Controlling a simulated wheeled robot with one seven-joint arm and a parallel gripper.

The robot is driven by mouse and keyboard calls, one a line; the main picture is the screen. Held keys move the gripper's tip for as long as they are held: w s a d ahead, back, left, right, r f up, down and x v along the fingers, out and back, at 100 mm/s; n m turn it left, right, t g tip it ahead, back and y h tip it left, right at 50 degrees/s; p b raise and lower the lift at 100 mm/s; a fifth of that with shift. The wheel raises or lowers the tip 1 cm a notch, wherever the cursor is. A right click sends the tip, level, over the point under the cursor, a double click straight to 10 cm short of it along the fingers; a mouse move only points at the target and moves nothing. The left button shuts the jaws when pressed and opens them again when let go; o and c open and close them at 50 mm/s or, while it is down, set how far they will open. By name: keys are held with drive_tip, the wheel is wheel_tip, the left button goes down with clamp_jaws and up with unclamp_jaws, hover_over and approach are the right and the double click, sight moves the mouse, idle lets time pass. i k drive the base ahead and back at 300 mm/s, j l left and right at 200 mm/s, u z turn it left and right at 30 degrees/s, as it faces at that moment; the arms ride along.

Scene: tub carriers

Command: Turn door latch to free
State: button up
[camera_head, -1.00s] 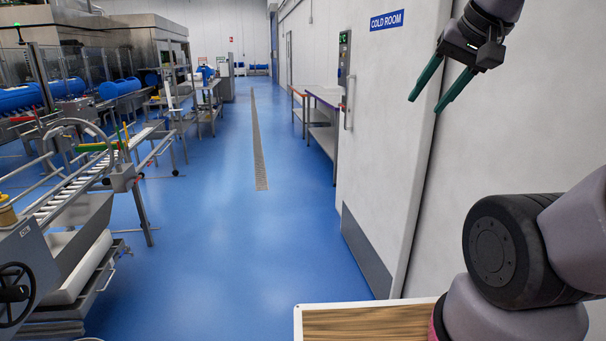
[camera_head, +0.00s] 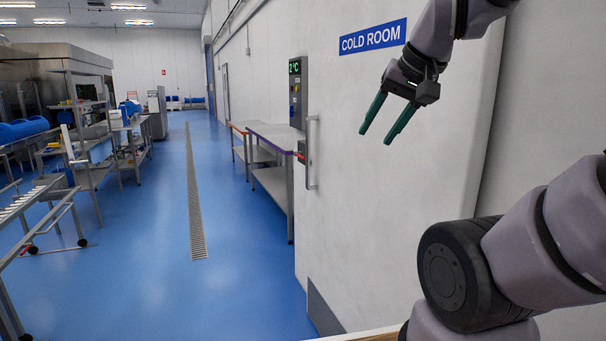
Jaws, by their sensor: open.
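The cold room door (camera_head: 400,200) is a large white panel on the right, standing shut as far as I can tell. A vertical metal pull handle (camera_head: 312,152) is near its left edge. A small dark latch with a red part (camera_head: 300,153) sits just left of the handle; its turn position is too small to tell. My gripper (camera_head: 384,117) has two green fingers, apart and empty, pointing down and left. It is in front of the door, to the right of the handle and latch and apart from them.
A control panel (camera_head: 297,92) reading 2 °C is above the latch. A COLD ROOM sign (camera_head: 372,37) is on the door. Steel tables (camera_head: 272,178) stand along the wall beyond the door. Conveyors and benches (camera_head: 95,165) line the left. Blue floor (camera_head: 150,265) in the middle is clear.

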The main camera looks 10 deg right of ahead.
sight(299, 153)
drive_tip(key=i+z, duration=0.1)
drive_tip(key=i, duration=0.2)
drive_tip(key=i+j+z, duration=0.15)
drive_tip(key=i+j, duration=1.4)
drive_tip(key=i, duration=0.2)
